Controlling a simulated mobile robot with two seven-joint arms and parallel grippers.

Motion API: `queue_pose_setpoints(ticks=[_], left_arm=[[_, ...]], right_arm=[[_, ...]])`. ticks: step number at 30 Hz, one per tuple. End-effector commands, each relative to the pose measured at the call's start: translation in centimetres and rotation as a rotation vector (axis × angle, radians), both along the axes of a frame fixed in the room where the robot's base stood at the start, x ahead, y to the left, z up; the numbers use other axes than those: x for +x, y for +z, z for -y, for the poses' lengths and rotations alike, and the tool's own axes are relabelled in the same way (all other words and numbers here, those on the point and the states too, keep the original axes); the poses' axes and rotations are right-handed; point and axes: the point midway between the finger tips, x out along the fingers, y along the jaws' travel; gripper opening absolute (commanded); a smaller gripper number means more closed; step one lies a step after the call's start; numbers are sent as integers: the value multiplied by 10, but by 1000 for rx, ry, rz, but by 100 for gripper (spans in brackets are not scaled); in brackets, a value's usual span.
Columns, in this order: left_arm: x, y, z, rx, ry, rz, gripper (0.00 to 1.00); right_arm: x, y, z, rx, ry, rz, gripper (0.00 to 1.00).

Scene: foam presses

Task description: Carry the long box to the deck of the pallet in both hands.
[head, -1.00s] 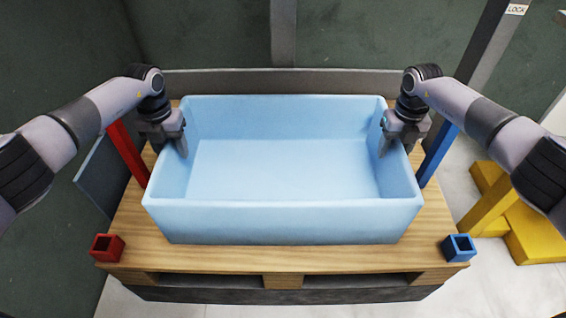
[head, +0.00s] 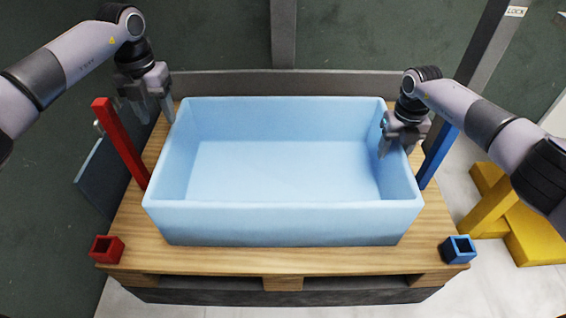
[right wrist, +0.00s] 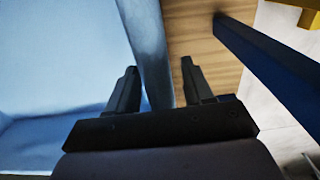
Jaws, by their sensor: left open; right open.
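The long light-blue box (head: 280,222) is open-topped and sits on the wooden deck of the pallet (head: 210,258). My left gripper (head: 155,112) is open and empty, raised off the box near its far left corner. My right gripper (head: 397,143) is at the box's right wall. In the right wrist view the open fingers (right wrist: 158,85) stand on either side of the blue wall (right wrist: 148,45), one inside the box and one outside. The gap to the outer finger is visible.
A red post (head: 120,145) and a blue post (head: 438,155) stand beside the box's ends. A red socket (head: 107,249) and a blue socket (head: 459,249) are at the deck's front corners. A yellow stand (head: 525,230) is at the right. The box's inside is empty.

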Motion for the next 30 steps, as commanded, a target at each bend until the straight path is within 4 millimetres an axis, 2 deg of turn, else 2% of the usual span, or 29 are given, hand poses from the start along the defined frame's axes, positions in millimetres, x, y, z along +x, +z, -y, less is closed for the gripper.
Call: queue_pose_setpoints(ticks=[5,15,19,24,30], left_arm=[[0,4,0,0,0,-1,51],[0,4,0,0,0,-1,51],[0,4,0,0,0,-1,51],[0,3,0,0,0,-1,51],[0,3,0,0,0,-1,51]], right_arm=[[1,13,0,1,1,3,51],[1,83,0,0,0,4,51],[0,104,0,0,0,3,51],[0,118,0,0,0,1,51],[0,121,0,0,0,0,51]])
